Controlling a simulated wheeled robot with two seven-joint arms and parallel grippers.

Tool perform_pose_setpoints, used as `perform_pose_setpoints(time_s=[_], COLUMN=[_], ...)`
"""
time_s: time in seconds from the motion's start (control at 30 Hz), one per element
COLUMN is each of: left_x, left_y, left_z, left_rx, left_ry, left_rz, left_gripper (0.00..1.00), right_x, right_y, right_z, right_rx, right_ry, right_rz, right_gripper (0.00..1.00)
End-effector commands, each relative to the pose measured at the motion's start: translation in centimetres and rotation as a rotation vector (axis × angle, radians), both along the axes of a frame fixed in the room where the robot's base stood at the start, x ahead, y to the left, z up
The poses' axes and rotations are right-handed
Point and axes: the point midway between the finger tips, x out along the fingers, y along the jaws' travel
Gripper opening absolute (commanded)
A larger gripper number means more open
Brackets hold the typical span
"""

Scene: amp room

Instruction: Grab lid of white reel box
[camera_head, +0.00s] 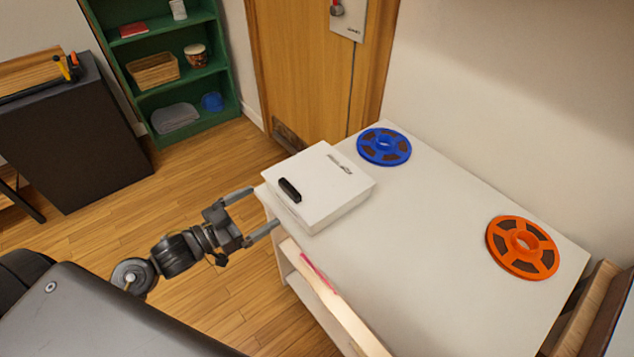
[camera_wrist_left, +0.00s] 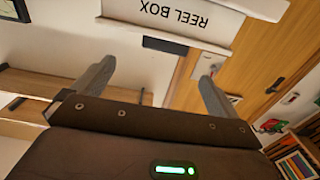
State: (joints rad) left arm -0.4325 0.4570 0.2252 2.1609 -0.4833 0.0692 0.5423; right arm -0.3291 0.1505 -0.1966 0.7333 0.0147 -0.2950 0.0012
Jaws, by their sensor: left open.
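The white reel box (camera_head: 325,212) sits on the white table near its left edge, with its lid (camera_head: 322,172) closed on top. A black handle (camera_head: 290,189) lies on the lid's near left part. My left gripper (camera_head: 262,208) is open and empty beside the box's near left side, at the table edge, and apart from the handle. In the left wrist view the box (camera_wrist_left: 195,15) shows upside-down "REEL BOX" lettering, and the black handle (camera_wrist_left: 165,45) appears beyond and between the open fingers (camera_wrist_left: 157,78). My right gripper is not in view.
On the white table (camera_head: 420,230), a blue reel (camera_head: 384,145) lies behind the box and an orange reel (camera_head: 500,246) lies to the right. The tabletop between them is clear. A wooden door (camera_head: 305,70) and green shelf (camera_head: 205,75) stand behind.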

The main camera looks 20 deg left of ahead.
Motion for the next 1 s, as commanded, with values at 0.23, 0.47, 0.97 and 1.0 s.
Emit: perform_pose_setpoints(time_s=[0.23, 0.47, 0.97, 1.0], left_x=[3.4, 4.6, 9.2, 9.3], left_y=[-1.9, -2.6, -4.6, -4.7], left_z=[0.1, 0.0, -0.2, -0.2], left_rx=[-0.002, 0.0, 0.001, 0.001], left_ry=[-0.002, 0.0, 0.001, 0.001], left_rz=[0.001, 0.001, 0.002, 0.002], left_gripper=[0.98, 0.98, 0.98, 0.98], right_x=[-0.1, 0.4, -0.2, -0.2], right_y=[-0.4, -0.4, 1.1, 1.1], right_z=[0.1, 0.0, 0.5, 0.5], right_rx=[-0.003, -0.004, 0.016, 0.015], right_ry=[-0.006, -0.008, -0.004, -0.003], right_rz=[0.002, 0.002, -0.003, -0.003], right_gripper=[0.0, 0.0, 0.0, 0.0])
